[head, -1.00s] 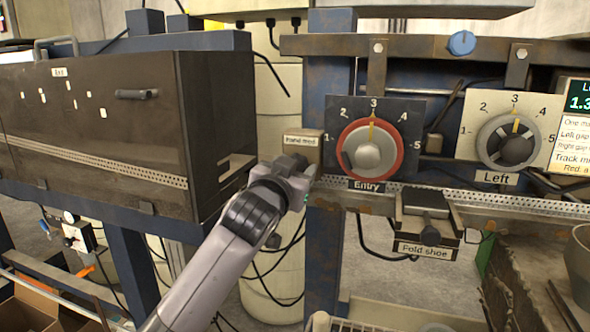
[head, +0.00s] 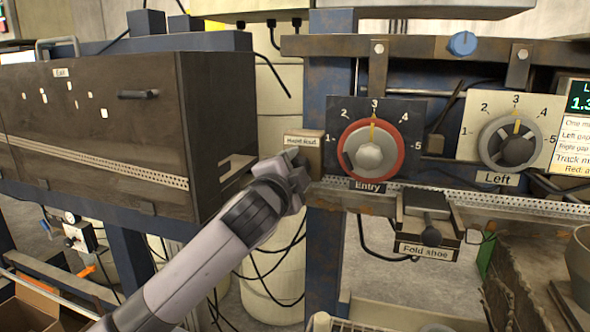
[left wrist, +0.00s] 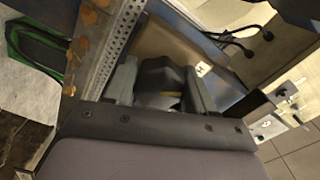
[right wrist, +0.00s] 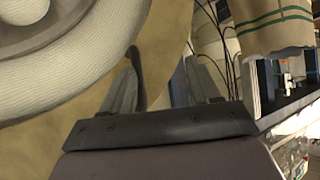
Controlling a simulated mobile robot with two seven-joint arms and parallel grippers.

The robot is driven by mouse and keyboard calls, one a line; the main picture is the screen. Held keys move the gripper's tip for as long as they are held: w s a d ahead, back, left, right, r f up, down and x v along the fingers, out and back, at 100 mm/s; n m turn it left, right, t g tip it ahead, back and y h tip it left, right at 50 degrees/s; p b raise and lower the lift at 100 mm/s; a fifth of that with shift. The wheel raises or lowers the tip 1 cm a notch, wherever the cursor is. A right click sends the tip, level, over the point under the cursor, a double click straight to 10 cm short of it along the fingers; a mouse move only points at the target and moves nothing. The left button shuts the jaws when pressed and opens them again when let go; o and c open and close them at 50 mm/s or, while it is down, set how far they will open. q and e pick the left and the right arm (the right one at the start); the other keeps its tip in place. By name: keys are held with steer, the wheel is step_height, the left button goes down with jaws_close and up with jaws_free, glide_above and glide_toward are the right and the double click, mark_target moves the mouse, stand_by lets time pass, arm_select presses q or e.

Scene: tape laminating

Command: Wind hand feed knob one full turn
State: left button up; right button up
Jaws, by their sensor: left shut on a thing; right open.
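The hand feed unit is a small brown box with a label (head: 303,138) on the post left of the Entry dial. My left gripper (head: 298,172) is at the front of this box, just below the label, and hides the knob in the head view. In the left wrist view the dark knob (left wrist: 162,78) sits between the two fingers of my left gripper (left wrist: 160,92), which are shut on it. My right gripper (right wrist: 165,85) is open and empty in the right wrist view; it is out of the head view.
The Entry dial (head: 370,155) and Left dial (head: 508,140) are right of the hand feed box. A Fold shoe block (head: 428,228) hangs below them. A large dark cabinet (head: 90,130) stands close on the left. A pale rounded object (right wrist: 60,60) is close to my right gripper.

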arm_select(q)
steer(key=m, duration=0.6)
stand_by(0.6)
steer(key=o, duration=0.7)
steer(key=shift+s, duration=0.1)
steer(key=shift+b+v, duration=0.7)
steer(key=shift+v, duration=2.8)
